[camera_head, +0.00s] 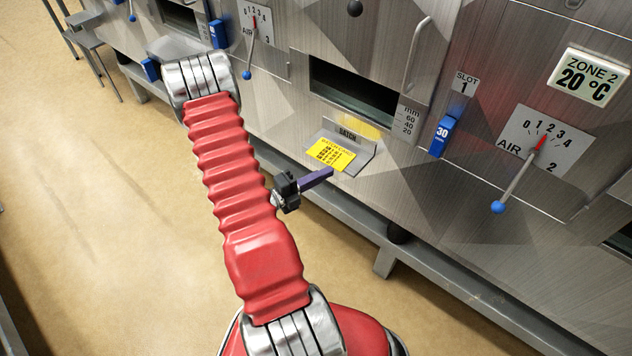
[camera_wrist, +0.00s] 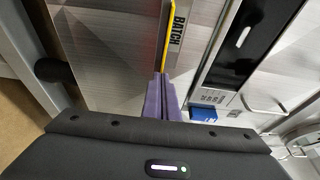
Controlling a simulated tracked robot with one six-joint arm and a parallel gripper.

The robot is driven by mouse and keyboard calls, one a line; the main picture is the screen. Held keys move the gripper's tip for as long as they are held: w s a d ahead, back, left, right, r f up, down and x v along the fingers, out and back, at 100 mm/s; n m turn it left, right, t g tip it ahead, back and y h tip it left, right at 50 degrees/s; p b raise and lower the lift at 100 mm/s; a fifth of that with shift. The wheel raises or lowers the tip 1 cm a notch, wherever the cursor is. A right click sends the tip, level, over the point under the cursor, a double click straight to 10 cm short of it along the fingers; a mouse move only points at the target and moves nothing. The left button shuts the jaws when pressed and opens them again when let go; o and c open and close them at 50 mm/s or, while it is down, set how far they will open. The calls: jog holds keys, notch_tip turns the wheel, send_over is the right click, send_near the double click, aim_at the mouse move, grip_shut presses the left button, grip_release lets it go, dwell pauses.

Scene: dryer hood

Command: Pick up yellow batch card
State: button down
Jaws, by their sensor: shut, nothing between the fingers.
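The yellow batch card (camera_head: 330,154) lies on a small grey metal holder marked BATCH (camera_head: 357,163) on the front of the machine, in the head view. In the wrist view the card (camera_wrist: 167,45) shows edge-on as a thin yellow strip beside the BATCH label (camera_wrist: 178,30). My gripper (camera_head: 330,172) has purple fingers, shut together with nothing held. In the wrist view the fingertips (camera_wrist: 162,78) lie just below the near end of the strip. I cannot tell whether they touch it.
A dark slot opening (camera_head: 352,92) is above the holder. A blue tag marked 30 (camera_head: 442,136) and a blue-knobbed air lever (camera_head: 498,207) are to the right. A grey rail (camera_head: 340,222) runs below the machine front. Open floor (camera_head: 110,200) lies to the left.

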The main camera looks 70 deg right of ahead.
jog(key=s+a+v, duration=0.1)
jog(key=s+v, duration=0.1)
jog(key=v, duration=1.1)
jog(key=shift+a, duration=0.35)
